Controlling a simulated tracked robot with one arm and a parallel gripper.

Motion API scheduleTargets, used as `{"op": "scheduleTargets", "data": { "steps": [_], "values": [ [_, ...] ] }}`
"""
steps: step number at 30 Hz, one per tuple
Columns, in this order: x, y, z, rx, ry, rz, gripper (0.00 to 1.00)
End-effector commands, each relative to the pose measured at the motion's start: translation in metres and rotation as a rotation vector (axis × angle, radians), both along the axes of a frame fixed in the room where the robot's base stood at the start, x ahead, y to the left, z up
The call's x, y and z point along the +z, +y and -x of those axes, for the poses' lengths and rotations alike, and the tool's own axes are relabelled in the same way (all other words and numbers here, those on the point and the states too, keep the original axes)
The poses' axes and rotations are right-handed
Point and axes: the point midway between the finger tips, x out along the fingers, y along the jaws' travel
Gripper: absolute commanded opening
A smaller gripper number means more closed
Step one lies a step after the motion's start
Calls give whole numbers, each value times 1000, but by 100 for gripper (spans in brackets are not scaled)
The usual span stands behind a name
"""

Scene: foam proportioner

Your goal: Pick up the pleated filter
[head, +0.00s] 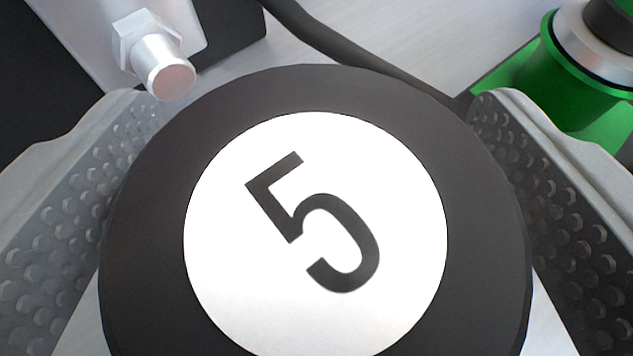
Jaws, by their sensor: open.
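A round black cap (150,250) with a white disc (230,200) marked with a black "5" fills the middle of the head view, seen from above. It may be the top of the pleated filter, but no pleats show and its sides are hidden below. My gripper (305,180) is open, with one dimpled jaw to the left of the cap and one to the right. The jaws stand around the cap; I cannot tell whether either touches it.
A metal fitting (155,60) on a light block stands at the upper left. A dark hose (345,48) runs behind the cap. A green part (565,85) with a silver and black top stands at the upper right. Some pale surface shows between them.

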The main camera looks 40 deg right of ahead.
Motion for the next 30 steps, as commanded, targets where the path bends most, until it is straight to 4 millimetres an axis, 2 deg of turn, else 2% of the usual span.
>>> {"op": "scheduleTargets", "data": {
  "steps": [4, 5, 9, 10, 12, 23, 30],
  "values": [
    [1, 0, 0, 0, -1, 1, 80],
    [1, 0, 0, 0, -1, 1, 75],
    [1, 0, 0, 0, -1, 1, 36],
    [1, 0, 0, 0, -1, 1, 30],
    [1, 0, 0, 0, -2, 1, 26],
    [6, -1, 0, -1, -1, 1, 26],
    [27, -1, 0, -2, -3, 2, 26]
  ]
}}
